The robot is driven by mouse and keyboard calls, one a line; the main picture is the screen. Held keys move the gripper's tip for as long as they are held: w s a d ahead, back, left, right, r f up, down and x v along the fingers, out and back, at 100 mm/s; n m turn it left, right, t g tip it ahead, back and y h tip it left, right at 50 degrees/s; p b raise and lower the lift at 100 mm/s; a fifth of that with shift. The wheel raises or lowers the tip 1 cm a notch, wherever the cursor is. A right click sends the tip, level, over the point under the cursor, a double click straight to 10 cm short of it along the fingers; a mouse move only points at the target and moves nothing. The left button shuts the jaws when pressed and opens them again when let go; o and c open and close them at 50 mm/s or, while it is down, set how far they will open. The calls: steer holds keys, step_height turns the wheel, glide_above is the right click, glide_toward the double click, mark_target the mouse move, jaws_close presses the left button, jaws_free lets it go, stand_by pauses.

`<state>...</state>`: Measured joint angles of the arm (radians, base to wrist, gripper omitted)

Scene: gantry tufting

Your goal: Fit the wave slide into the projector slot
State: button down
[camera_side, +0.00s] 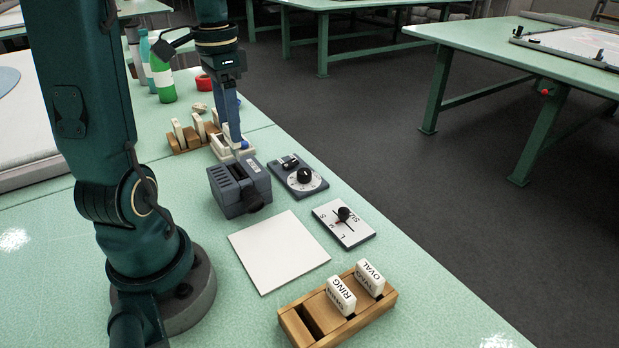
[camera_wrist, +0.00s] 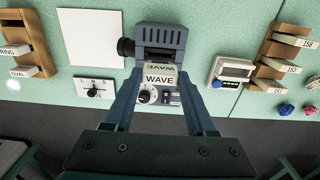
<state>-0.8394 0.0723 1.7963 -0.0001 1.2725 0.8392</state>
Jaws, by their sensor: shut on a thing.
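The white wave slide (camera_wrist: 159,80) shows its WAVE lettering in the wrist view, between the two blue fingers of my gripper (camera_wrist: 160,92). My gripper is shut on it. The grey projector (camera_wrist: 162,37) is just beyond the slide, with its vents and dark lens to the left. In the side view my gripper (camera_side: 238,147) points down at the far side of the projector (camera_side: 232,190). The slide cannot be made out there.
A wooden rack (camera_side: 293,324) holds the RING and OVAL slides. A dial box (camera_side: 287,182), a size-lever plate (camera_side: 358,234) and a white sheet (camera_side: 278,252) lie near the projector. Another rack (camera_side: 177,146) and a small white device (camera_wrist: 230,69) stand close by.

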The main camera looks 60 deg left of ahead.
mark_target(233, 149)
steer(key=shift+f, duration=1.15)
steer(key=shift+f, duration=1.85)
stand_by(0.5)
steer(key=shift+c, duration=0.7)
jaws_free()
steer(key=shift+r, duration=2.6)
